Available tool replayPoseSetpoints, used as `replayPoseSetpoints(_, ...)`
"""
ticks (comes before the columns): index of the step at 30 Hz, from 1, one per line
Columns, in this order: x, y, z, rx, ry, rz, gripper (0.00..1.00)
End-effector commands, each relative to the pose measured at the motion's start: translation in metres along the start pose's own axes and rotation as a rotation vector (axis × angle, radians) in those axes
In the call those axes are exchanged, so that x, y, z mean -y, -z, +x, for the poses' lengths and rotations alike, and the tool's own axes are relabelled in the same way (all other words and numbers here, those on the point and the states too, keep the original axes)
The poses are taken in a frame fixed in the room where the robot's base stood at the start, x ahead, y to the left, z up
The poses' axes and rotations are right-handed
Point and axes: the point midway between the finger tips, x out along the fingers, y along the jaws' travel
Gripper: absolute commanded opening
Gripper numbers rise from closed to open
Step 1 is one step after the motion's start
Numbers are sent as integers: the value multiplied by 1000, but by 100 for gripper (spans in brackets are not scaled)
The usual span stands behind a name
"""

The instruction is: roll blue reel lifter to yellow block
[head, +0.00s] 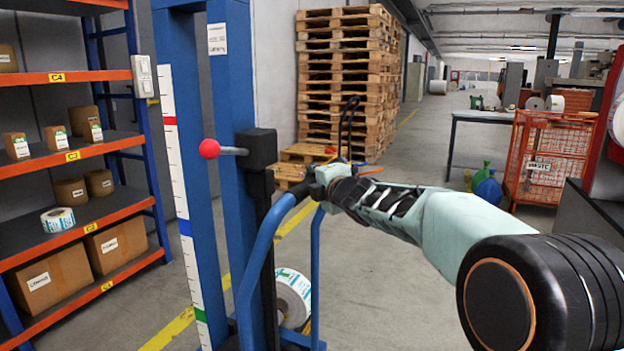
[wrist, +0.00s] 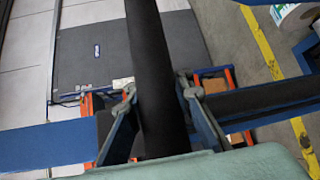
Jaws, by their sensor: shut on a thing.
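The blue reel lifter (head: 233,95) stands upright in the left middle of the head view, with a mast, a red-knobbed lever (head: 209,149) and a curved blue handle (head: 252,272). My gripper (head: 316,187) is at the handle's upper end. In the wrist view my gripper (wrist: 158,95) is shut on the handle's black grip (wrist: 155,60), which runs between the fingers. A white reel (head: 293,297) shows low behind the handle. I cannot make out a yellow block in either view; only yellow floor lines show.
An orange and blue shelf (head: 75,158) with boxes stands close at left. Stacked pallets (head: 346,75) stand behind the lifter. An orange mesh cage (head: 545,155) and a table (head: 483,117) are at right.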

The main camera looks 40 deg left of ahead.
Motion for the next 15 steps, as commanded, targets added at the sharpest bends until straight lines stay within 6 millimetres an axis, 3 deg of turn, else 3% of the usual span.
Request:
replayPoseSetpoints(1,-12,10,-1,-15,-21,-1,0)
replayPoseSetpoints(11,-12,10,-1,-15,-21,0,0)
replayPoseSetpoints(12,-12,10,-1,-15,-21,0,18)
replayPoseSetpoints(15,-12,9,-1,-15,-20,0,29)
